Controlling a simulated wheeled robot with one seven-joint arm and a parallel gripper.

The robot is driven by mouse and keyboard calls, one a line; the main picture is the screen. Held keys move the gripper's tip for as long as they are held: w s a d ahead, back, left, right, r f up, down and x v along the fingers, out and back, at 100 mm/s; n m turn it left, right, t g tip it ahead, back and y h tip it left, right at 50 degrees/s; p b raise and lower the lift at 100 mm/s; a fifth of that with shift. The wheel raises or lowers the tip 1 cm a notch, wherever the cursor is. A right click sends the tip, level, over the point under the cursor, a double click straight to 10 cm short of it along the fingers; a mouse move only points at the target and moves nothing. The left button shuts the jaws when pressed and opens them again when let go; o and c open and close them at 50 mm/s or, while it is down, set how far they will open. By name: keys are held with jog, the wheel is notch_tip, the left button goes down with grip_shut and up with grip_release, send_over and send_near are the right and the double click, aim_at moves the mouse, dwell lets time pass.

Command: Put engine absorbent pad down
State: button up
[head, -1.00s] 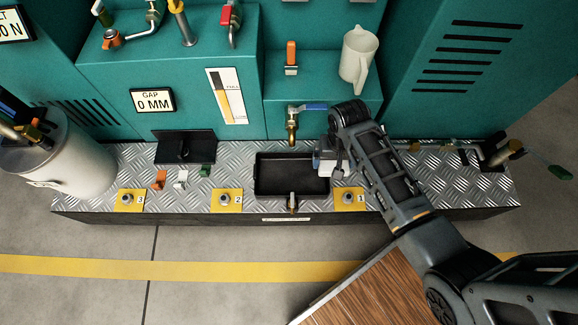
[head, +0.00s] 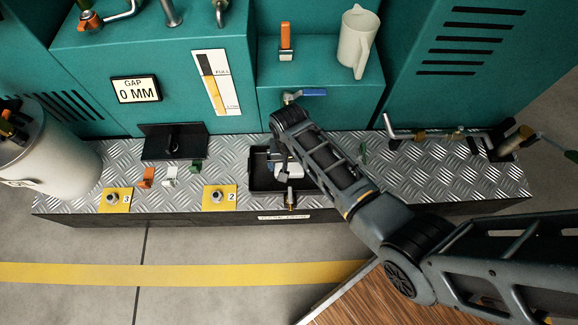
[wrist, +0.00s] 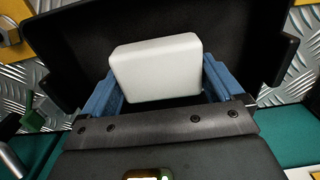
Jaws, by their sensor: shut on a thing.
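The absorbent pad (wrist: 157,66) is a white rounded block. It sits between the blue fingers of my gripper (wrist: 158,90) in the wrist view, and the gripper is shut on it. In the head view a bit of the pad (head: 283,172) shows at the end of my arm, over the black drip tray (head: 262,185). The black tray also fills the background behind the pad in the wrist view (wrist: 75,45). I cannot tell whether the pad touches the tray floor.
A blue-handled tap (head: 305,94) is above the tray. Orange, white and green clips (head: 169,176) lie on the tread-plate ledge (head: 75,190) to the left, near yellow plates 2 (head: 219,198) and 3 (head: 114,200). A beige jug (head: 356,45) stands on the upper shelf.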

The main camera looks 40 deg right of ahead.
notch_tip(320, 180, down, 2)
jog(key=shift+f+b, duration=0.15)
jog(key=shift+b, duration=0.15)
jog(key=o, duration=0.7)
jog(key=shift+o, duration=0.2)
notch_tip(320, 180, up, 12)
jog(key=p, duration=0.5)
jog(key=shift+r+p, duration=0.2)
jog(key=shift+p, duration=0.2)
